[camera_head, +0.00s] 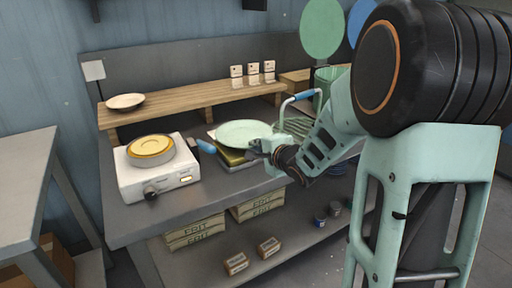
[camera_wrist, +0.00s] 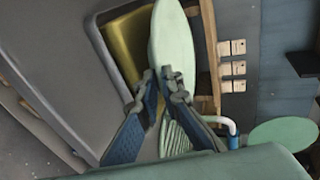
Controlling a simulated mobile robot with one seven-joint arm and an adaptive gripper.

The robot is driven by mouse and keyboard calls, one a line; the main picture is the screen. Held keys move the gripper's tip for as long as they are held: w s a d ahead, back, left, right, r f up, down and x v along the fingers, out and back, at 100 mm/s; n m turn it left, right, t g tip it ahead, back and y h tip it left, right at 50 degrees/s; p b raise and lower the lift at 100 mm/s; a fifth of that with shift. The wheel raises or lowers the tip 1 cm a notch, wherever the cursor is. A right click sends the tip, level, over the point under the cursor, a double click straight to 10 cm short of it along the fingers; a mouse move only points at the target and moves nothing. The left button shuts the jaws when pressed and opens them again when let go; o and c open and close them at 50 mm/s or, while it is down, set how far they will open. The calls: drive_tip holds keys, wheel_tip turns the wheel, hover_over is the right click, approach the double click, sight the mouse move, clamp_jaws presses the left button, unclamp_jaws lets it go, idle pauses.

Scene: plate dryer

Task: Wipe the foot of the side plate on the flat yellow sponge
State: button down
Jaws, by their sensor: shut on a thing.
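The light green side plate (camera_head: 243,132) is roughly level above the flat yellow sponge (camera_head: 234,157) in the head view. My gripper (camera_head: 259,148) is shut on its near right rim. In the wrist view my two fingertips (camera_wrist: 163,78) pinch the rim of the plate (camera_wrist: 173,45), which is seen nearly edge-on. The sponge (camera_wrist: 127,45) lies in a shallow grey tray (camera_wrist: 97,38) and is partly covered by the plate. The plate hides its own foot, and I cannot tell whether it touches the sponge.
A white appliance (camera_head: 160,173) with a round yellow top stands to the left. A blue handle (camera_head: 206,146) juts out left of the sponge. A green rack (camera_head: 297,125) is behind my gripper to the right. A cream plate (camera_head: 126,101) sits on the wooden shelf (camera_head: 190,98).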

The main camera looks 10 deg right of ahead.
drive_tip(key=shift+f+b, duration=0.3)
drive_tip(key=shift+f, duration=0.25)
idle(0.6)
drive_tip(key=shift+d, duration=0.1)
